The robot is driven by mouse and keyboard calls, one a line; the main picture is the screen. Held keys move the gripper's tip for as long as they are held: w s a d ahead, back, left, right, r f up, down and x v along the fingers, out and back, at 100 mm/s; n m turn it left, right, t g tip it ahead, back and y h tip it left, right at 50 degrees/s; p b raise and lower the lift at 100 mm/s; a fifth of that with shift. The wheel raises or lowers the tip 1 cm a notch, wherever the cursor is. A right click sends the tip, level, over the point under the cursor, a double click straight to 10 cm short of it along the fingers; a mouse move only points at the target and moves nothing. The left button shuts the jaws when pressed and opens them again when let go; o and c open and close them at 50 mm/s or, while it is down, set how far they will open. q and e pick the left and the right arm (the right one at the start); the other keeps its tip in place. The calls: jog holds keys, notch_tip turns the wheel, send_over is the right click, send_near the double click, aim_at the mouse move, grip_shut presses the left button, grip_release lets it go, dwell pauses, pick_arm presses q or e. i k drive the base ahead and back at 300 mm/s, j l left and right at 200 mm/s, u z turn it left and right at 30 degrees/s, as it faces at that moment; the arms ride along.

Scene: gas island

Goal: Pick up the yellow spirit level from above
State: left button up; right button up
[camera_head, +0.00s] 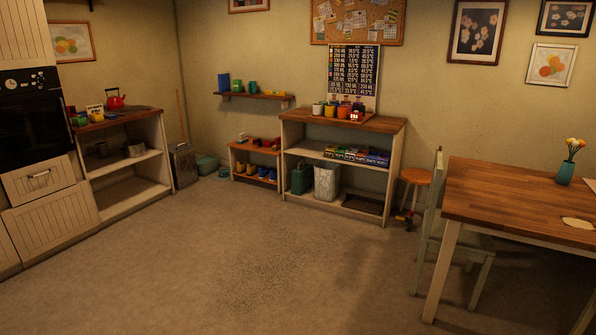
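I cannot make out a yellow spirit level for certain in the head view. A small yellow item (96,117) lies on the wooden-topped left shelf unit, too small to identify. Small coloured items (405,215) lie on the floor by the round stool, also too small to tell apart. Neither of my grippers is in view.
A wooden table (520,200) and a pale green chair (432,230) stand at the right. A middle shelf unit (395,125), a low shoe rack (240,160) and a stool (415,175) line the back wall. The grey floor (230,270) in front is clear.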

aim_at(274, 92)
jog(key=i+j+u, duration=0.35)
jog(key=i, duration=0.8)
jog(key=i+u, duration=0.35)
jog(key=i, duration=0.8)
